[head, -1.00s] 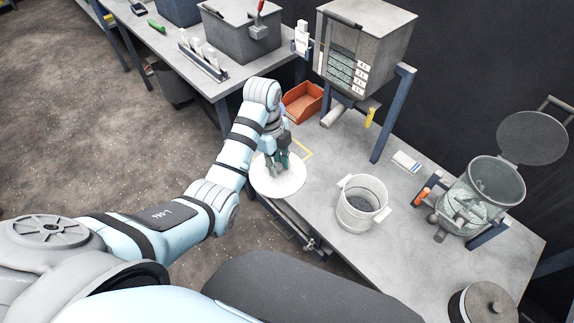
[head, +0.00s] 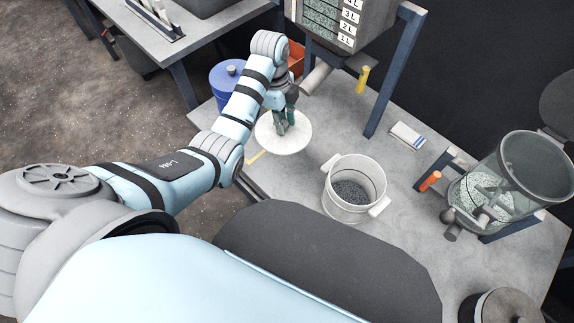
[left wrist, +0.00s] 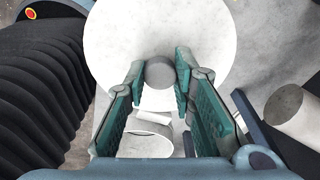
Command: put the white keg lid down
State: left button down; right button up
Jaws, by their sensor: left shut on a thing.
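The white keg lid (head: 297,137) is a round white disc with a grey knob (left wrist: 160,72) at its middle. My left gripper (head: 284,122) is over the lid, its green-padded fingers shut on the knob; the fingers (left wrist: 160,80) also show on both sides of the knob in the left wrist view. The lid is over the back left of the bench top; I cannot tell whether it touches the surface. The open white keg (head: 354,186), with side handles and dark grains inside, stands to the right of the lid. My right gripper is not in view.
A blue container (head: 226,82) and an orange bin (head: 296,57) are behind the lid. Bare bench lies between.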

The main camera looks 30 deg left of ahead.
pick_arm(q)
jog(key=f+n+b, duration=0.1)
jog(key=f+b, duration=0.2)
jog(key=f, duration=0.3)
jog(key=w+f+n+b, duration=0.1)
jog(key=f+n+b, duration=0.1)
jog(key=f, duration=0.4)
jog(key=w+a+f+n+b, duration=0.1)
jog(key=f+n+b, duration=0.1)
jog(key=f+b, duration=0.2)
notch_tip(320, 180, down, 3)
jog(key=shift+w, duration=0.15)
jog(key=shift+r, duration=0.15)
jog(key=c, duration=1.4)
grip_release()
jog(key=shift+o, duration=0.2)
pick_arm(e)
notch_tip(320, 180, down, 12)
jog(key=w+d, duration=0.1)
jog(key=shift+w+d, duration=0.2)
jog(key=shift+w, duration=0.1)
